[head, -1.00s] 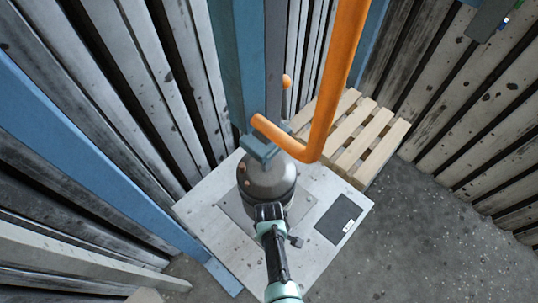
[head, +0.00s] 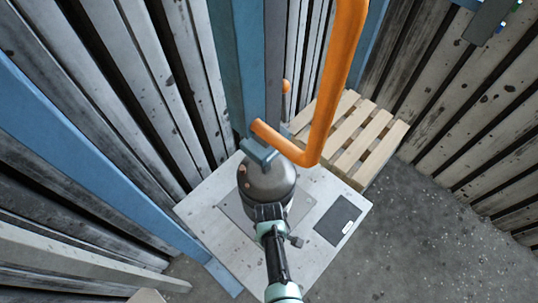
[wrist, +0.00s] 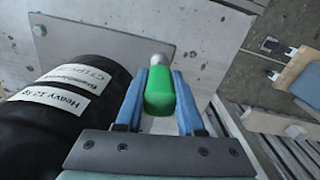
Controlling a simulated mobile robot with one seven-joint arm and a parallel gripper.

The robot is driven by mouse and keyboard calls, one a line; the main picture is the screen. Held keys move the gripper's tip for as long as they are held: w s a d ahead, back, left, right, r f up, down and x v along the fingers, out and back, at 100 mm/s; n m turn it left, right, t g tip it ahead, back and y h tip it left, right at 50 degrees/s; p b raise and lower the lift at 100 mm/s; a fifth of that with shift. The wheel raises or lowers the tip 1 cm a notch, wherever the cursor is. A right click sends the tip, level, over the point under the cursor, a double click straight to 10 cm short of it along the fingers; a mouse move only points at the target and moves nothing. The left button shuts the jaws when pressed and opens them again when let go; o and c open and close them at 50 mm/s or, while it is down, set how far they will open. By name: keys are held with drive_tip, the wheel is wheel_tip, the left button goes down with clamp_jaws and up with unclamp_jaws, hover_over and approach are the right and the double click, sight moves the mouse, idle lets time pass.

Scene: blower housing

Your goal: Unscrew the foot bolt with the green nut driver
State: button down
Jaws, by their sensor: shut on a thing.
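The green nut driver (wrist: 160,92) is between the blue fingers of my gripper (wrist: 158,100) in the wrist view. Its silver end points away from me toward a grey metal plate (wrist: 95,62). I cannot tell whether that end touches anything. The foot bolt cannot be made out; the driver may hide it. The black blower housing (wrist: 62,115), with white labels reading "Heavy 12 kg", lies just left of my gripper. In the head view the housing's grey dome (head: 268,178) shows just beyond my gripper (head: 264,212), which hides the driver there.
The housing stands on a pale base plate (head: 215,240) with a dark rectangular pad (head: 338,219) at its right. An orange pipe (head: 338,85) and a blue column (head: 236,60) rise behind it. A wooden pallet (head: 362,140) lies behind right. Grey floor (head: 430,230) is clear at right.

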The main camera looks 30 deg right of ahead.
drive_tip(key=shift+r+p, duration=0.8)
drive_tip(key=shift+r, duration=0.2)
drive_tip(key=shift+r, duration=0.1)
wheel_tip(320, 180, up, 5)
drive_tip(key=p, duration=0.5)
drive_tip(key=shift+f, duration=0.2)
drive_tip(key=shift+s+r, duration=0.1)
